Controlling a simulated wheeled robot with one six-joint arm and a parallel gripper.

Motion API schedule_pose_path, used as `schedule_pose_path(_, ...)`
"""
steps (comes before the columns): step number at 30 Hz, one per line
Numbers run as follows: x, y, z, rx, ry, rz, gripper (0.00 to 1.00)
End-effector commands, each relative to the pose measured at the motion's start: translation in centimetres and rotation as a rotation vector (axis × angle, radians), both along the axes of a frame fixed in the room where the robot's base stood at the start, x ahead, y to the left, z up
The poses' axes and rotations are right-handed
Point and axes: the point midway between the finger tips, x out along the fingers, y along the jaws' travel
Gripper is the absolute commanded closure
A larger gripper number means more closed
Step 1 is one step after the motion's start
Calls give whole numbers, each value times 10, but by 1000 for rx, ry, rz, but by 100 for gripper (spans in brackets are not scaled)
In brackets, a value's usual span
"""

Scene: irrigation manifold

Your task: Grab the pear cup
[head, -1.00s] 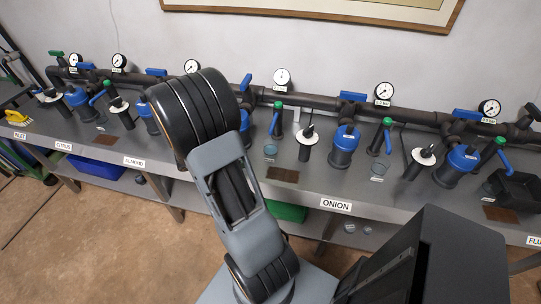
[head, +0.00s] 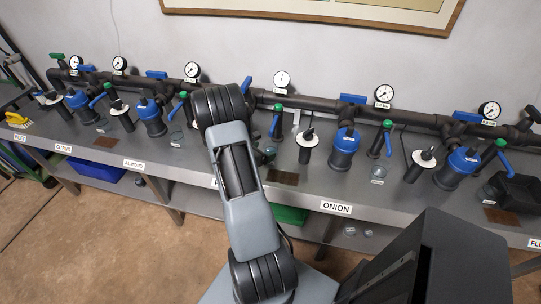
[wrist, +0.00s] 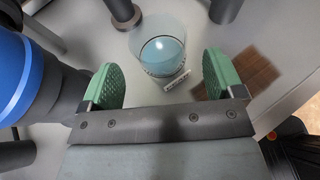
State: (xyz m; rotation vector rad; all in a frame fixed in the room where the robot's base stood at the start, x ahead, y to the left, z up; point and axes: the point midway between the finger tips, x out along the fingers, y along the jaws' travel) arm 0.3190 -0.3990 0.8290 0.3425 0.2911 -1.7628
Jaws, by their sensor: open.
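A clear cup with a teal inside (wrist: 162,52) stands upright on the grey bench in the wrist view, with a small label at its near side that is too small to read. My gripper (wrist: 163,72) has two green ribbed pads, open and apart, one on each side of the cup's near edge. The cup lies just beyond and between the pads, and I see no contact. In the head view my arm largely hides this spot, beside a bench sign that is mostly covered.
A blue-topped filter (wrist: 22,75) stands close to the left pad. A brown mat (wrist: 238,82) lies to the right. Dark pipes rise behind the cup. Another labelled cup (head: 378,172) stands farther right on the bench (head: 310,188), by the ONION sign (head: 336,208).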

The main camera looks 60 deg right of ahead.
Motion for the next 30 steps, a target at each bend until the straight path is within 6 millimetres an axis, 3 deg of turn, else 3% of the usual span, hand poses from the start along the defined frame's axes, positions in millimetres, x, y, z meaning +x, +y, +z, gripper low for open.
schedule_pose_path(12,-10,-43,-16,1,1,-2,13)
schedule_pose_path(22,-11,-48,-18,0,-1,-1,13)
schedule_pose_path(30,-11,-47,-18,0,-1,-1,38)
